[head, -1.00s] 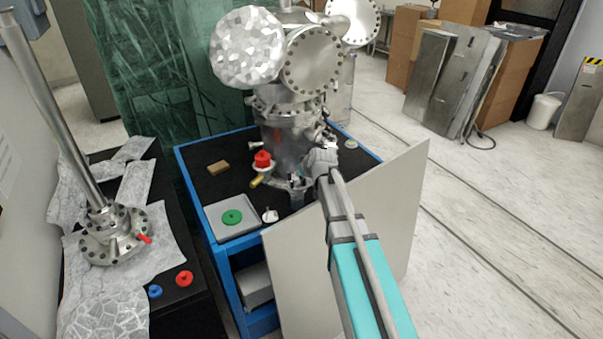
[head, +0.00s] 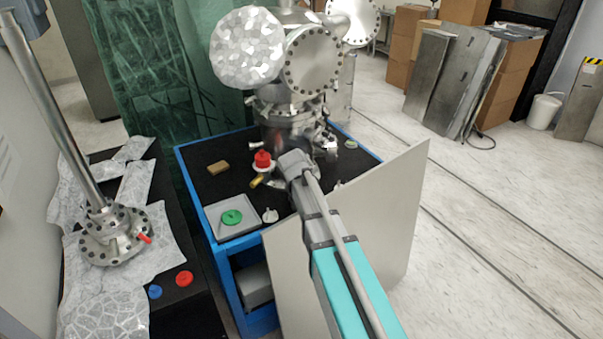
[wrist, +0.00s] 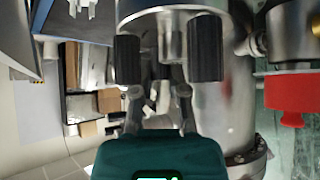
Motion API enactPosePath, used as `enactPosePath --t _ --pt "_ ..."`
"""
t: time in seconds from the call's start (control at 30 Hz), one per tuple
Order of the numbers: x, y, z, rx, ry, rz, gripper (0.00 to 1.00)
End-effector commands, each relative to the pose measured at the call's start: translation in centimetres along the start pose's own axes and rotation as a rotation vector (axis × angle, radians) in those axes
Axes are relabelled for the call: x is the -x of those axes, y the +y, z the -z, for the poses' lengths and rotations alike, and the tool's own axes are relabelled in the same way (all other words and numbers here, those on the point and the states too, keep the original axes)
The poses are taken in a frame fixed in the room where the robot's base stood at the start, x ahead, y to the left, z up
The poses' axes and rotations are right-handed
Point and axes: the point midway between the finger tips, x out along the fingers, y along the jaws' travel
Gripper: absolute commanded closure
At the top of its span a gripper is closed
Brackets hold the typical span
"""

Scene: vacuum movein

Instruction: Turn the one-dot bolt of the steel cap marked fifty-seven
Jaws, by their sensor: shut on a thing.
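My gripper (wrist: 166,55) shows in the wrist view with its two dark finger pads set apart on either side of a steel cylindrical part (wrist: 170,30), and it is shut on that part. A larger steel cylinder body stands close behind. In the head view my arm's wrist hides the fingers, low in front of the steel vacuum chamber (head: 285,108). I cannot make out a number fifty-seven, a one-dot mark or the bolt in either view.
A red cap (head: 263,160) is beside my wrist, also large at right in the wrist view (wrist: 293,95). A grey tray (head: 248,232) with a green disc (head: 232,217), a white knob (head: 270,215) and a brown block (head: 218,167) lie on the blue cart. A pale panel (head: 385,215) leans at its front.

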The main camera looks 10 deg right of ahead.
Motion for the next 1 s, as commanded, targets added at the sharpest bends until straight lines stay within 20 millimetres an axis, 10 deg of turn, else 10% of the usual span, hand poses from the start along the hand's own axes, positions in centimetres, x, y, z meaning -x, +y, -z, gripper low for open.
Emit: enactPosePath --t 1.0 --pt "0.00 -0.08 -0.09 -0.400 -0.004 -0.398 1.00"
